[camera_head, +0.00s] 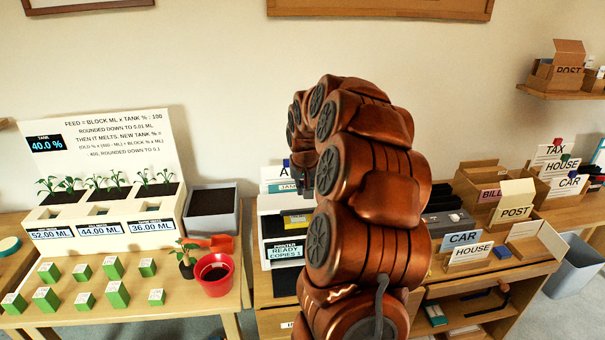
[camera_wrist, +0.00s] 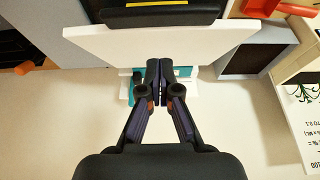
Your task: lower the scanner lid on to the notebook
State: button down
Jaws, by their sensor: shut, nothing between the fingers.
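My gripper (camera_wrist: 157,85) is shut and empty in the wrist view. Its fingertips are at the near edge of a broad white slab (camera_wrist: 100,45), which looks like the scanner lid; I cannot tell whether they touch it. A dark piece with a yellow strip (camera_wrist: 165,3) lies beyond the slab; I cannot tell if it is the notebook. In the head view the white printer-scanner (camera_head: 264,232) stands left of my arm, with a "READY, COPIES 1" display (camera_head: 284,250). My arm hides its right part, and the lid's angle is unclear there.
Signs (camera_head: 290,187) stand behind the scanner. A grey bin (camera_head: 211,212), a white planter (camera_head: 110,215), a red pot (camera_head: 214,273) and several green blocks (camera_head: 112,267) are to the left. Label boxes and a "POST" box (camera_head: 514,202) stand to the right.

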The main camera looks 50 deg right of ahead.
aim_at(303, 211)
jog(key=shift+s+a+f+p, duration=0.15)
jog(key=shift+f+p, duration=0.1)
jog(key=shift+f, duration=0.45)
jog(key=shift+s+a+f+p, duration=0.15)
jog(key=shift+s+f+p, duration=0.05)
jog(key=shift+f, duration=0.45)
jog(key=shift+s+a+f+p, duration=0.15)
jog(key=shift+f+p, duration=0.1)
jog(key=shift+f, duration=0.45)
jog(key=shift+f, duration=0.1)
notch_tip(303, 211, down, 6)
jog(key=s+a+t+h+b, duration=0.1)
jog(key=s+t+b, duration=0.1)
jog(key=b, duration=0.7)
jog(key=shift+a+h+b, duration=0.25)
jog(key=shift+h+b, duration=0.1)
jog(key=shift+h, duration=0.05)
jog(key=shift+r, duration=0.25)
jog(key=r, duration=0.4)
jog(key=shift+w+d+r+p, duration=0.15)
jog(key=shift+w+d+p, duration=0.1)
jog(key=shift+w+p, duration=0.1)
jog(key=b+v, duration=0.2)
jog(key=v, duration=0.7)
jog(key=shift+s+a+r, duration=0.2)
jog(key=shift+s, duration=0.15)
